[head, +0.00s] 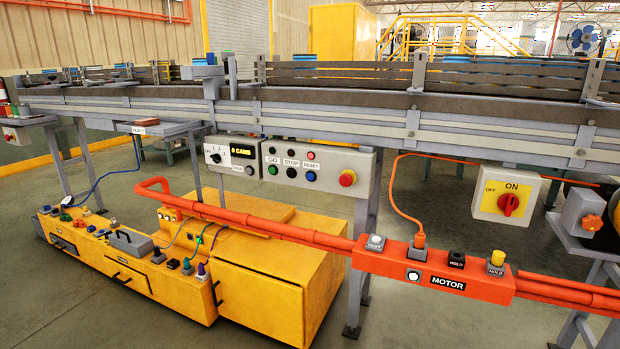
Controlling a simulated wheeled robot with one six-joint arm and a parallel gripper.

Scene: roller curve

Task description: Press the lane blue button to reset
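The grey control panel (330,162) hangs under the conveyor, near the middle of the head view. The blue button (311,176) is on it, below the RESET label (311,165). To its left are a dark button (291,172) under STOP and a green button (271,170) under GO. Small dark and red round parts sit above the labels. Nothing covers the blue button. My gripper is not in view.
An orange rail (270,228) with a MOTOR box (432,268) crosses in front, below the panel. A yellow cabinet (285,270) stands beneath. The CANS box (231,155) is left of the panel. A yellow ON/OFF switch box (506,194) is right. Floor (420,320) is clear at front.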

